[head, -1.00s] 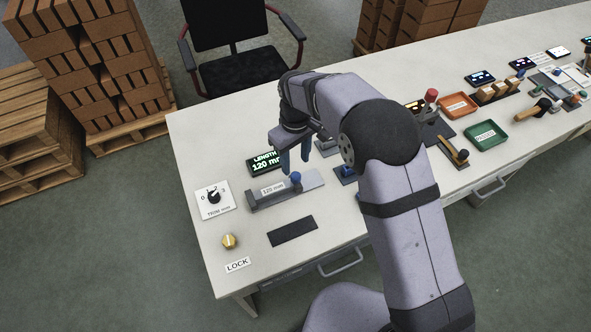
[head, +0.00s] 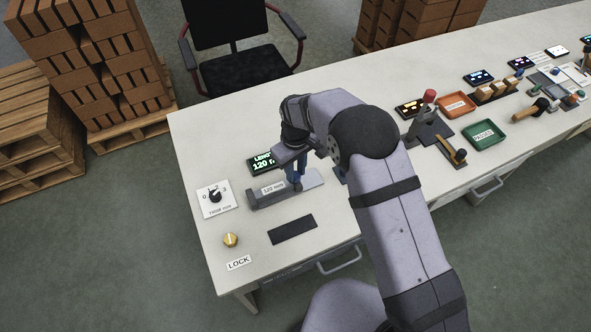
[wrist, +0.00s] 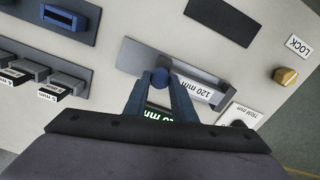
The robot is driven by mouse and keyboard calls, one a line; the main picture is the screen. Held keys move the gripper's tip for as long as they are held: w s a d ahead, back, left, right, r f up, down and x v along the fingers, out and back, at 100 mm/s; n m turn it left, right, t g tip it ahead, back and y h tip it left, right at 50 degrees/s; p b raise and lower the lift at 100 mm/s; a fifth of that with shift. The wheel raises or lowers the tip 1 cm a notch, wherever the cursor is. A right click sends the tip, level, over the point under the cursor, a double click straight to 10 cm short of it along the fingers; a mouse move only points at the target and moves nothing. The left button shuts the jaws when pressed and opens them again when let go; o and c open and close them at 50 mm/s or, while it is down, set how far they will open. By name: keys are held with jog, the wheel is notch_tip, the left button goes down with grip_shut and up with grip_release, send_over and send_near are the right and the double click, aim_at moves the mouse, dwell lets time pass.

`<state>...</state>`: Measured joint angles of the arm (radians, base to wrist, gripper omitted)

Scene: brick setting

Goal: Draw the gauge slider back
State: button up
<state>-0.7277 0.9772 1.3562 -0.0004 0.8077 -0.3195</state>
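The gauge (head: 263,201) is a grey metal bar and rail at the left of the bench. It carries a 120 mm label, and in the wrist view its plate (wrist: 139,55) runs across the middle. My gripper (wrist: 160,84) is lowered over the gauge, with one blue finger on each side of the knob. It also shows in the head view (head: 297,182), where it largely hides the knob. I cannot tell whether the fingers press on the knob.
A LENGTH display (head: 263,163) reading 120 stands behind the gauge, partly covered by my gripper. A trim dial (head: 215,197) and brass lock knob (head: 231,240) lie left. A dark pad (head: 293,229) lies in front. Green tray (head: 484,135) and orange tray (head: 457,105) stand farther right.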

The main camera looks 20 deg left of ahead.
grip_shut()
jog(key=shift+w+d+b, duration=0.35)
jog(key=shift+w+d, duration=0.9)
jog(key=o, duration=1)
grip_release()
jog(key=shift+r, duration=0.15)
jog(key=shift+r+b, duration=1)
jog(key=shift+r, duration=2.55)
